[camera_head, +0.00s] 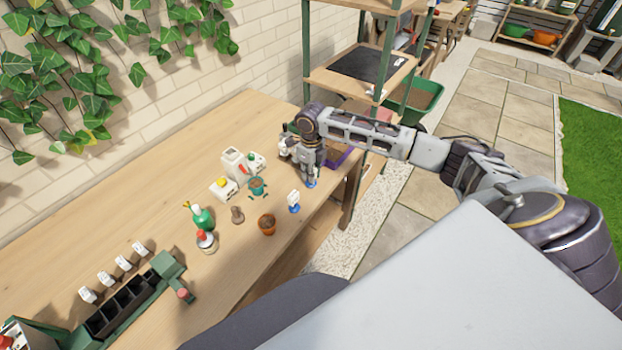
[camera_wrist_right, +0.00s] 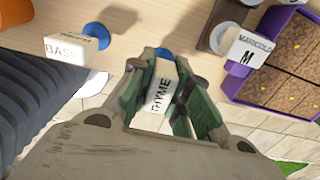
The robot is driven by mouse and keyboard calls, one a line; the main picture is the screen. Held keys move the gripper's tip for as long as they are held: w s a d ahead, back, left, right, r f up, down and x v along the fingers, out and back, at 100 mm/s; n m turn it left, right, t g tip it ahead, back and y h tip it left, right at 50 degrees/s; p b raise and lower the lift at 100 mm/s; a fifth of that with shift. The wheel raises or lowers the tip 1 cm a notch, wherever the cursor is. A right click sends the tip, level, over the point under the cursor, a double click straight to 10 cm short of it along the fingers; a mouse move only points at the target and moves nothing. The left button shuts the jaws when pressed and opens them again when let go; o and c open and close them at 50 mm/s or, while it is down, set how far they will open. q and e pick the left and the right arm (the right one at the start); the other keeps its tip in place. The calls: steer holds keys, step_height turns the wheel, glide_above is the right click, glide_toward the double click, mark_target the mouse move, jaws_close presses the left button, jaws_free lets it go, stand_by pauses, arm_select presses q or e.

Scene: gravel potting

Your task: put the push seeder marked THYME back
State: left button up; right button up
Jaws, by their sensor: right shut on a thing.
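My right gripper (camera_head: 310,172) is shut on the white push seeder marked THYME (camera_wrist_right: 160,88), at the right end of the wooden table. In the right wrist view the seeder sits between the green finger pads of the gripper (camera_wrist_right: 165,98), with its label showing. A blue round part (camera_wrist_right: 165,53) shows just beyond it; I cannot tell whether the seeder touches the table. A similar white seeder, its label partly read as BASIL (camera_wrist_right: 68,47), stands on a blue round base to the left; it also shows in the head view (camera_head: 294,198). My left gripper is not in view.
A seeder marked MARIGOLD (camera_wrist_right: 247,47) stands beside a purple tray (camera_wrist_right: 225,82) of soil squares. A green shelf rack (camera_head: 335,80) rises behind the table's right end.

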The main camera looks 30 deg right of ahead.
steer(key=shift+f, duration=1.6)
steer(key=shift+f, duration=0.1)
steer(key=o, duration=0.9)
steer(key=shift+c, duration=0.2)
step_height(320, 180, up, 12)
steer(key=shift+r, duration=0.15)
